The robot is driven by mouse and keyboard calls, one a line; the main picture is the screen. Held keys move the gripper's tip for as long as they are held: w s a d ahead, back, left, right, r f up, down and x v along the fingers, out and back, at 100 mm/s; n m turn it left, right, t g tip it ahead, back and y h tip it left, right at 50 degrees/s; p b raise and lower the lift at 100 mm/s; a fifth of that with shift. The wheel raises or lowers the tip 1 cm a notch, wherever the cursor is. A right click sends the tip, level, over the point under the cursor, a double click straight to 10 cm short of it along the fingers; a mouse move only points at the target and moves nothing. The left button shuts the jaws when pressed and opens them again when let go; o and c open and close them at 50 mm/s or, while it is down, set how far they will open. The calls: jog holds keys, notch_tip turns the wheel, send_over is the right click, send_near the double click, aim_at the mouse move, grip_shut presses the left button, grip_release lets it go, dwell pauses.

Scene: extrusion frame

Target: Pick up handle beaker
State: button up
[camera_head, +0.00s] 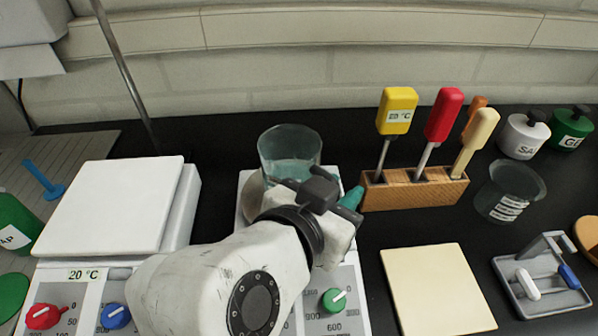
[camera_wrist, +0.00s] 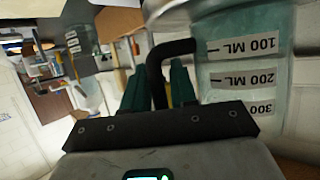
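The handle beaker (camera_head: 289,153) is clear glass with bluish liquid in it. It stands upright on the middle hot plate in the head view. In the wrist view the beaker (camera_wrist: 243,60) fills the right side, with its volume labels upside down, and its black handle (camera_wrist: 155,75) reaches left from the glass. My gripper (camera_head: 350,197) is beside the beaker's front right side. In the wrist view the handle lies between the teal fingers of my gripper (camera_wrist: 160,85), which stand close on either side of it. I cannot tell whether both fingers press on it.
A wooden block (camera_head: 415,190) with several coloured-handled tools stands close on the right. A second beaker (camera_head: 509,191) is beyond it. A cream board (camera_head: 437,290) and a grey tray (camera_head: 541,277) lie in front. A white-topped hot plate (camera_head: 112,205) stands at left, near a metal rod (camera_head: 125,72).

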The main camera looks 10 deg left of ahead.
jog(key=shift+w+f, duration=0.1)
grip_shut()
jog(key=shift+r, duration=0.25)
dwell(0.4)
jog(key=shift+r+p, duration=0.55)
jog(key=shift+r, duration=0.25)
jog(key=s+d+r+p, duration=0.7)
jog(key=s+d+r, duration=0.1)
jog(key=d+r, duration=0.3)
jog(key=shift+s, duration=0.25)
